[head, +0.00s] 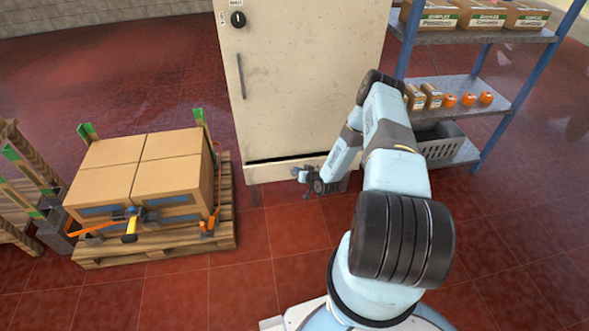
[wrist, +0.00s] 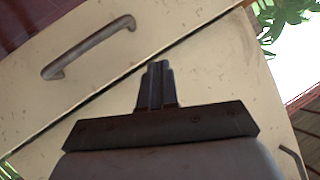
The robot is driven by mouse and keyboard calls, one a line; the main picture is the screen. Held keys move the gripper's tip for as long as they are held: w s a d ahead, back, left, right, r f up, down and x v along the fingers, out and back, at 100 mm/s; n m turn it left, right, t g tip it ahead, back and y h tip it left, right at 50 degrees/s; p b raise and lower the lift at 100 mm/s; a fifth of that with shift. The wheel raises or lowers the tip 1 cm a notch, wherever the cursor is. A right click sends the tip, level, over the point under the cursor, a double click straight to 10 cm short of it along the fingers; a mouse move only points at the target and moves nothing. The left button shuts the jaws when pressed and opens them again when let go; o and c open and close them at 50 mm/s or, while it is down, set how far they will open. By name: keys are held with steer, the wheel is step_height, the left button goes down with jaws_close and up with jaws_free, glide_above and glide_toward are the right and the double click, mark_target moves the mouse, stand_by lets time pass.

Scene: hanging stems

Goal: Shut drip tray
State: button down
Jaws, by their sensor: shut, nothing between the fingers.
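The drip tray is the low cream front (head: 268,172) at the foot of the cream cabinet (head: 300,80) in the head view. A dark gap runs along its top edge, under the cabinet door. How far it stands out is hard to tell. My gripper (head: 297,172) is shut and empty at the right part of the tray front, and my arm hides what lies behind it.
A pallet (head: 160,252) with cardboard boxes (head: 140,170) stands left of the cabinet. A blue shelf rack (head: 480,90) with boxes and a grey basket (head: 440,150) stands on the right. The red tiled floor (head: 240,290) before the cabinet is clear.

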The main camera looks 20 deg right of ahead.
step_height(320, 180, down, 3)
steer(key=s+a+m+t+h, duration=0.2)
steer(key=m+t, duration=0.1)
steer(key=m, duration=0.5)
steer(key=m+t+h, duration=0.2)
steer(key=m+h, duration=0.2)
steer(key=m, duration=0.6)
glide_toward(293, 163)
steer(key=w, duration=0.7)
steer(key=shift+d+f, duration=0.2)
steer(key=shift+d, duration=0.1)
steer(key=shift+d, duration=0.1)
